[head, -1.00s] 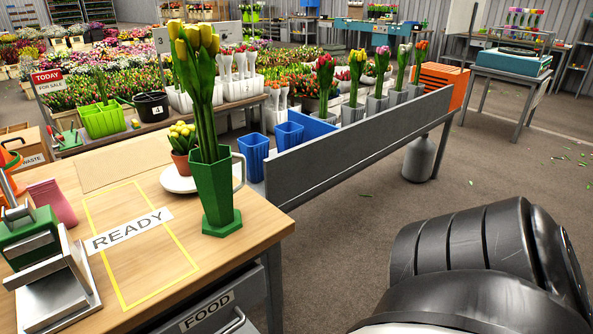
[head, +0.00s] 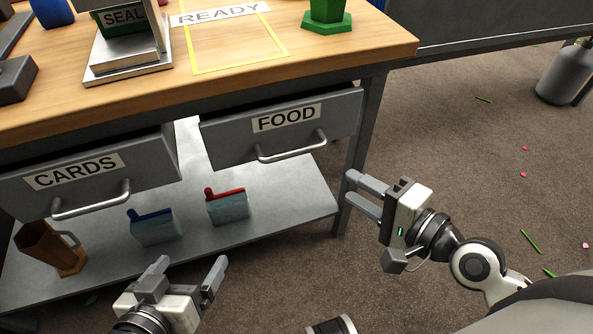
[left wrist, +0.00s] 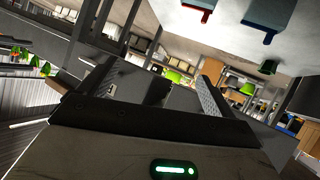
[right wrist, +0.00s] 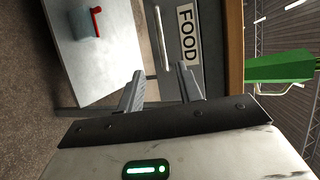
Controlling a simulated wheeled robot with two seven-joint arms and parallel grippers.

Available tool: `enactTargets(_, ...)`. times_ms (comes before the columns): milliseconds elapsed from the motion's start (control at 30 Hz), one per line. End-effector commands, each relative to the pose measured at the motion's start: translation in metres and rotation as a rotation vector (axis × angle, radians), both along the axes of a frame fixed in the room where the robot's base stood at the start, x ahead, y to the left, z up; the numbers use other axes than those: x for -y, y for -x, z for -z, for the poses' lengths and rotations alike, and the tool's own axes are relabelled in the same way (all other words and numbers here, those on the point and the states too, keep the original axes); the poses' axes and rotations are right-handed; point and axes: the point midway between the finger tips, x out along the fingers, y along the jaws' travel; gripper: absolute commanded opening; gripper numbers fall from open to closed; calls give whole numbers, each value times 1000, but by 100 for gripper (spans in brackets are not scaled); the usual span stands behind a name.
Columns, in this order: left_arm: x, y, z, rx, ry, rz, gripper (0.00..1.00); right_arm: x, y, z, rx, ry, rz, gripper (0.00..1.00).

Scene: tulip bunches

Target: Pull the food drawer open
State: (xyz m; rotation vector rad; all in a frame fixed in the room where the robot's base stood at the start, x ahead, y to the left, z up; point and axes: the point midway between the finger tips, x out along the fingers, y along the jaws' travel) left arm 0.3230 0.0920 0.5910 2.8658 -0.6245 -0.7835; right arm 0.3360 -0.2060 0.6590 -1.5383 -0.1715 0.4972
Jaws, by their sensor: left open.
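The food drawer (head: 215,140) is a grey front with a FOOD label and a silver bar handle (head: 290,148), under the wooden table top. A dark gap shows above its front; I cannot tell how far in it sits. The right wrist view also shows the FOOD drawer (right wrist: 190,65) and its upright-looking handle (right wrist: 161,38). My right gripper (head: 357,193) is open and empty, right of the handle and apart from it, by the table leg. My left gripper (head: 186,270) is open and empty, low in front of the lower shelf.
The CARDS drawer (head: 140,165) with its handle is to the left. The lower shelf (head: 285,200) holds a brown jug (head: 50,248) and two pale boxes, one with blue (head: 153,228), one with red (head: 228,208). A table leg (head: 362,140) stands beside my right gripper. The floor on the right is mostly clear.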

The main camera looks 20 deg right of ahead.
Motion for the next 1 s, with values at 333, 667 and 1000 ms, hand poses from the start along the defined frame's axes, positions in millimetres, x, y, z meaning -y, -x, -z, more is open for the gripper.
enactTargets(333,0,0,2,-11,-3,3,90,-16,-39,5,1,-41,9,36)
enactTargets(667,2,-1,0,21,12,3,90,-46,-103,20,-1,-39,6,36)
enactTargets(1000,4,-3,-7,64,33,2,90,-63,-140,29,-5,-35,5,36)
